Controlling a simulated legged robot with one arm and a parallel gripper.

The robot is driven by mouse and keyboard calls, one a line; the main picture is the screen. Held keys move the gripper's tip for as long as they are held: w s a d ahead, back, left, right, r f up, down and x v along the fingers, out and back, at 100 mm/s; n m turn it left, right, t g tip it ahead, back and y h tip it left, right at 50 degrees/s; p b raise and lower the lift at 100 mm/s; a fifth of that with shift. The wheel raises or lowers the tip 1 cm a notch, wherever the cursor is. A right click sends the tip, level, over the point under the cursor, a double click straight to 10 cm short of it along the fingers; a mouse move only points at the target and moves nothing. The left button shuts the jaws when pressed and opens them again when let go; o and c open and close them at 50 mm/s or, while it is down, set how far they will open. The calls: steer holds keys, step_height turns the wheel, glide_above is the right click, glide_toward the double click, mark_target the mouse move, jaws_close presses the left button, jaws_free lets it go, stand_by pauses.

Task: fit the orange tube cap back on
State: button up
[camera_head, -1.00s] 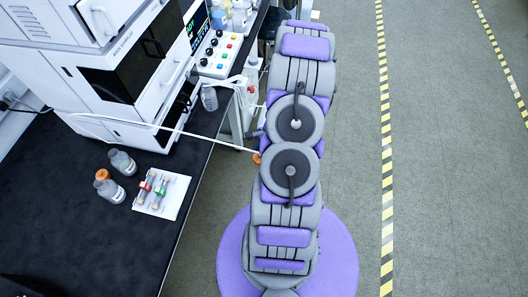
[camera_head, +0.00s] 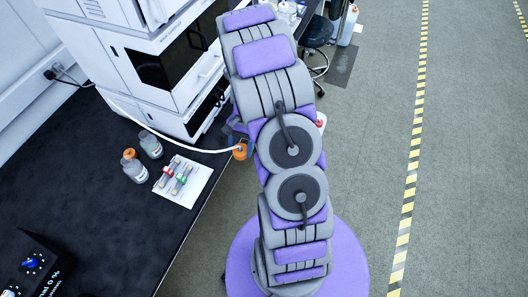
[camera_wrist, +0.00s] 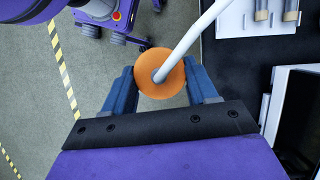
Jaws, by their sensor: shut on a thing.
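The orange tube cap (camera_wrist: 147,84) is a round disc in the wrist view, with a white tube (camera_wrist: 190,40) running out of its middle. My gripper (camera_wrist: 160,73) is shut on it, one blue finger at each side. In the head view the orange cap (camera_head: 240,151) shows beside my arm, just off the bench's right edge, with the white tube (camera_head: 180,146) trailing left towards the instrument stack. My gripper is mostly hidden there behind my arm. Two bottles stand on the bench: one with an orange top (camera_head: 135,170) and one with a greyish top (camera_head: 151,147).
A white tray (camera_head: 190,198) with small red- and green-banded columns lies right of the bottles. The white instrument stack (camera_head: 150,60) rises behind them. A dark control box (camera_head: 35,265) sits at the lower left. The black bench (camera_head: 110,225) is clear in front.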

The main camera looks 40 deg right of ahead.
steer(key=w+a+r+n+g+h, duration=0.2)
steer(key=w+a+r+n+h, duration=0.2)
steer(key=w+a+r+n, duration=0.8)
steer(key=w+a+r, duration=0.1)
steer(key=w+a, duration=0.1)
steer(key=a, duration=0.1)
steer(key=shift+w+a+r+n, duration=0.15)
steer(key=shift+a+n, duration=0.15)
